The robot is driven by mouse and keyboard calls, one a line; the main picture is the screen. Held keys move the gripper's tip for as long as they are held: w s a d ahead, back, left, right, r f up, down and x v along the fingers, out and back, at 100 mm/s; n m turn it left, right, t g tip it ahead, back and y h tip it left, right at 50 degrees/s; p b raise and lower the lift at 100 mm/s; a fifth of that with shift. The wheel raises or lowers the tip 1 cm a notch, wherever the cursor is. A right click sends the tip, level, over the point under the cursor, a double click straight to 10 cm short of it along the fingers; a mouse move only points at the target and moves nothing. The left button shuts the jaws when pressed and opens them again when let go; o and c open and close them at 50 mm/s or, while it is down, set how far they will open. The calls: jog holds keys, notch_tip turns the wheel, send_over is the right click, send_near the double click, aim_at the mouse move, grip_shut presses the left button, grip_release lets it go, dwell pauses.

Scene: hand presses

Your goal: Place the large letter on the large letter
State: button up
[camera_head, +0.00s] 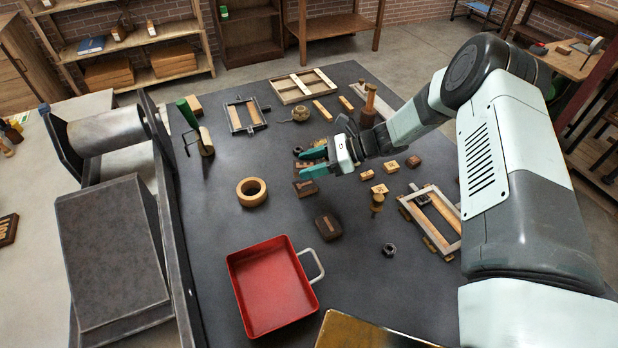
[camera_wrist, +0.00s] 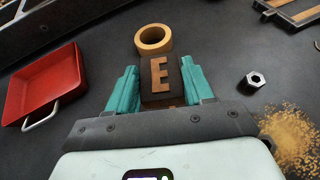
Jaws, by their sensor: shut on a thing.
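My gripper (camera_head: 313,163) is over the middle of the dark table, its two teal fingers shut on a dark block with a raised tan letter E. In the wrist view, this large letter block (camera_wrist: 161,80) sits between the fingertips (camera_wrist: 160,76), its letter face showing. In the head view the held block is mostly hidden by the fingers. Another dark letter block (camera_head: 306,189) lies beside the lower finger in that view. I cannot tell the gap between it and the held block. A further dark brown block (camera_head: 328,228) lies apart, nearer the red tray.
A tan ring (camera_head: 252,191) lies left of my gripper. A red tray (camera_head: 270,288) stands in front. Several small letter blocks (camera_head: 379,189) and a wooden frame (camera_head: 436,216) lie to the right. A hex nut (camera_wrist: 253,80) is close by. A press roller (camera_head: 108,130) stands left.

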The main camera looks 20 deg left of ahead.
aim_at(310, 184)
jog(key=shift+f, duration=2.45)
jog(key=shift+f, duration=0.1)
jog(key=o, duration=1)
jog(key=shift+f, duration=0.1)
jog(key=shift+r, duration=0.25)
jog(key=v, duration=1.2)
jog(key=shift+f, duration=0.1)
